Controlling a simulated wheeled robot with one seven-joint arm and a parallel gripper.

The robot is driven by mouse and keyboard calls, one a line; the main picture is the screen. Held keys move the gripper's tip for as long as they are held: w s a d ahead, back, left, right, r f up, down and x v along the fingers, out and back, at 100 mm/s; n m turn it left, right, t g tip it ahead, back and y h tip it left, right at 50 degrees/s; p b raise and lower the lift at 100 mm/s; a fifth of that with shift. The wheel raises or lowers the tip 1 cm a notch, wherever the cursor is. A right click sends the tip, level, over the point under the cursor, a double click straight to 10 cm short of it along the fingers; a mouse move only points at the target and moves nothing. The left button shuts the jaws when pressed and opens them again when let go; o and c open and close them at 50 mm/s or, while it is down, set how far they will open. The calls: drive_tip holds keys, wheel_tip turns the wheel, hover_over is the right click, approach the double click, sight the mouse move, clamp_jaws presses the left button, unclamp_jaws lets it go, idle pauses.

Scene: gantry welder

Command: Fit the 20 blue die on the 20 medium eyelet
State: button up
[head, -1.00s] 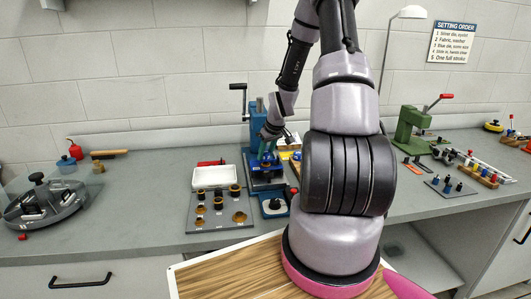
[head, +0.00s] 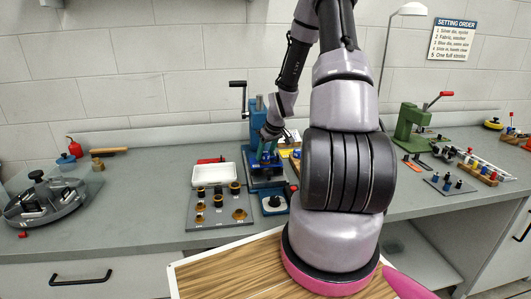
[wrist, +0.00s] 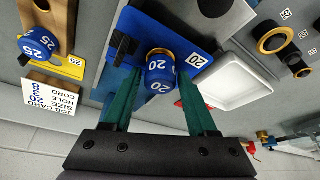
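The blue die marked 20 (wrist: 158,78) stands upright in the wrist view over a gold ring, which looks like the medium eyelet (wrist: 160,53), on a blue plate labelled 20 (wrist: 195,61). My gripper (wrist: 160,82) has its two green fingers on either side of the die, with what look like narrow gaps between fingers and die. In the head view my gripper (head: 268,150) is low at the blue press (head: 254,125), and the die there is mostly hidden by the fingers. How far the die is seated on the eyelet is hard to tell.
A white tray (wrist: 236,82) lies on the other side. A grey board with several rings (head: 192,220) lies before the press. A green press (head: 408,125) stands farther right.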

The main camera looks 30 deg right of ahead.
drive_tip(key=shift+o, duration=0.6)
drive_tip(key=s+a+r+m, duration=0.1)
drive_tip(key=s+a+r, duration=0.25)
drive_tip(key=r, duration=0.55)
drive_tip(key=s+a+r+m+h, duration=0.1)
drive_tip(key=s+a+r, duration=0.1)
drive_tip(key=s+r, duration=0.5)
drive_tip(key=s+a+r+m, duration=0.1)
drive_tip(key=s+a+r, duration=0.15)
drive_tip(key=r, duration=0.85)
drive_tip(key=s+a+r+m+t+y, duration=0.1)
drive_tip(key=s+a+r, duration=0.2)
drive_tip(key=s+r, duration=0.2)
drive_tip(key=s+a+r+m+t+y, duration=0.1)
drive_tip(key=s+a+r, duration=0.3)
drive_tip(key=s, duration=0.5)
drive_tip(key=shift+a+r+m, duration=0.3)
drive_tip(key=shift+r+m, duration=0.15)
drive_tip(key=shift+m, duration=0.25)
